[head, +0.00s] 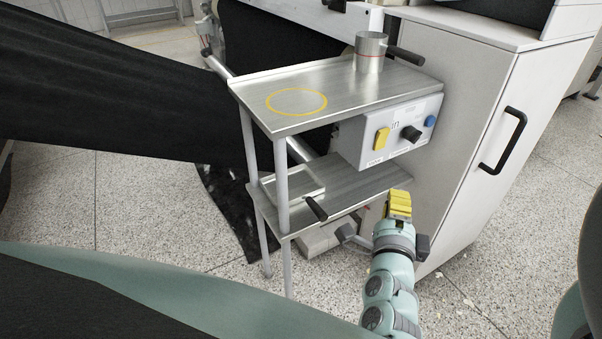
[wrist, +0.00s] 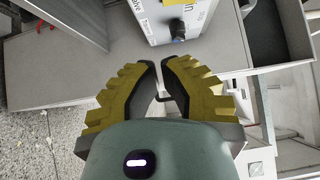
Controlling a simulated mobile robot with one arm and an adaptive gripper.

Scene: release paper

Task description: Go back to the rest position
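My gripper (head: 399,204) has yellow ribbed fingers and is low in front of the steel stand, to the right of its lower shelf. In the wrist view, a narrow gap shows between the fingertips of my gripper (wrist: 159,66), with nothing held in it. The gripper is apart from the control box (head: 387,131), which hangs under the stand's top shelf and has a yellow switch, a black knob and a blue button. The box also shows at the top of the wrist view (wrist: 166,30).
The steel top shelf (head: 335,85) carries a metal cylinder (head: 370,54) and a yellow ring mark (head: 297,102). The lower shelf (head: 345,184) has a black handle (head: 316,208). A white cabinet (head: 470,115) stands right. Black cloth (head: 110,95) hangs left.

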